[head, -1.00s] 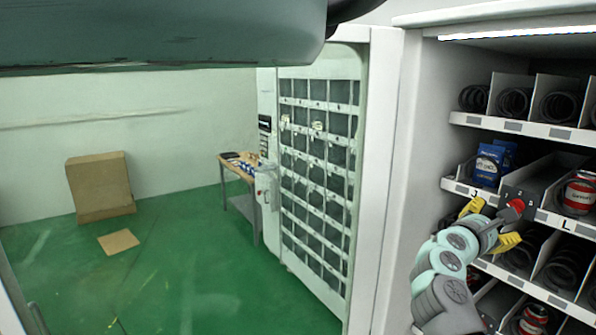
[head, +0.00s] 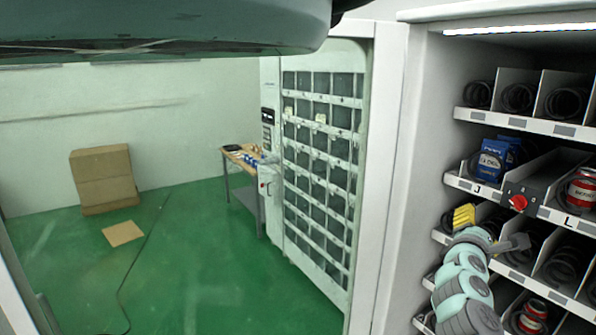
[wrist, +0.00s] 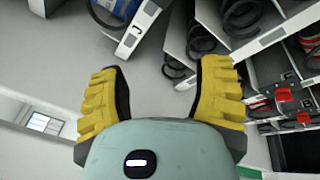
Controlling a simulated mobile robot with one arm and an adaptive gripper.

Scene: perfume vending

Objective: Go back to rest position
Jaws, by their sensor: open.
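My gripper (wrist: 163,92) shows in the wrist view with its two yellow fingers spread wide and nothing between them. In the head view my gripper (head: 464,215) is at the lower right, in front of the vending machine shelves, just below the shelf edge with the J label. One yellow finger shows clearly there; the other is mostly hidden. A red knob (head: 518,202) on a dark block sits on that shelf edge, above and right of the gripper, apart from it.
The vending shelves (head: 510,123) hold spiral coils, blue packages (head: 490,163) and red cans (head: 581,190). A white side wall (head: 386,180) stands left of the arm. Further left are a grid-fronted cabinet (head: 320,170), a small table (head: 240,160), a cardboard box (head: 103,178) and open green floor.

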